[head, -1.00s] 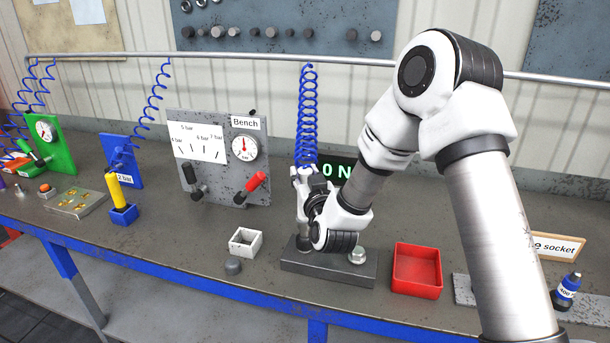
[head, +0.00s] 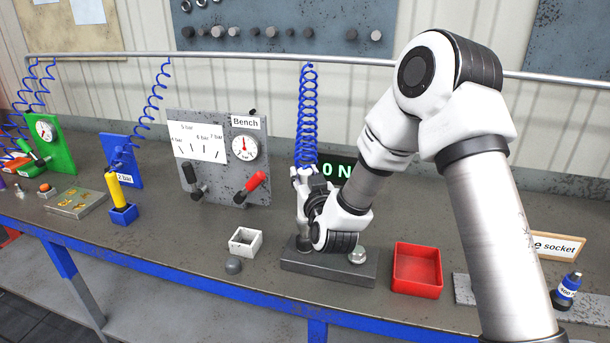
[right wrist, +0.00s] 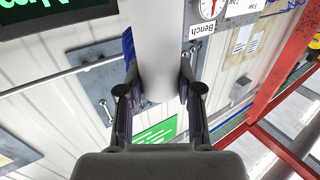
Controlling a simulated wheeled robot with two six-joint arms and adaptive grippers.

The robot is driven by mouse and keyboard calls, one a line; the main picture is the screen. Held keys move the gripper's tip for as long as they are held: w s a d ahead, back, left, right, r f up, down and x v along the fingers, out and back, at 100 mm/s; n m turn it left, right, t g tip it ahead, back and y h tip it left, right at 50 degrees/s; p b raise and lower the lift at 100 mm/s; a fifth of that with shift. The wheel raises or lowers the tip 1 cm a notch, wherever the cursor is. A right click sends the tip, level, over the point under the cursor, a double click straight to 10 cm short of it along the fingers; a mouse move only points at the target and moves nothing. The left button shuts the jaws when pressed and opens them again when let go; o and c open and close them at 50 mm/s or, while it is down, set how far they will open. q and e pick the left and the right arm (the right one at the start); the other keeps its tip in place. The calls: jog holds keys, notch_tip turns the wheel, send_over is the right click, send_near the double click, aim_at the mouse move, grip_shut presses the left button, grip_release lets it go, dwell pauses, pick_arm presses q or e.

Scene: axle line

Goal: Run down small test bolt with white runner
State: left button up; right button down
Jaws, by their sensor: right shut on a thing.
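My right gripper (head: 308,192) is shut on the white runner (right wrist: 160,60), a pale body between the two fingers in the right wrist view. In the head view the gripper and arm hide most of the runner. A blue coiled hose (head: 307,110) hangs down to it. The runner's lower end stands at the left end of the grey test block (head: 330,273), and the small bolt under it cannot be made out. A larger silver bolt head (head: 358,256) shows at the block's right end. The display (head: 338,170) behind reads "0 N", partly covered. My left gripper is not in view.
A red tray (head: 417,270) stands right of the block, with a blue-banded socket (head: 568,288) further right. A white box (head: 245,242) and a grey knob (head: 233,265) are left of it. The bench regulator panel (head: 220,150) stands behind.

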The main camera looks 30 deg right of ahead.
jog(key=shift+f+b, duration=0.4)
jog(key=shift+f, duration=0.05)
dwell(0.9)
dwell(0.8)
jog(key=shift+w+r+p, duration=0.1)
jog(key=shift+r+p, duration=0.55)
jog(key=shift+r, duration=0.15)
jog(key=shift+r+p, duration=1.8)
jog(key=shift+r, duration=0.95)
jog(key=shift+f, duration=0.1)
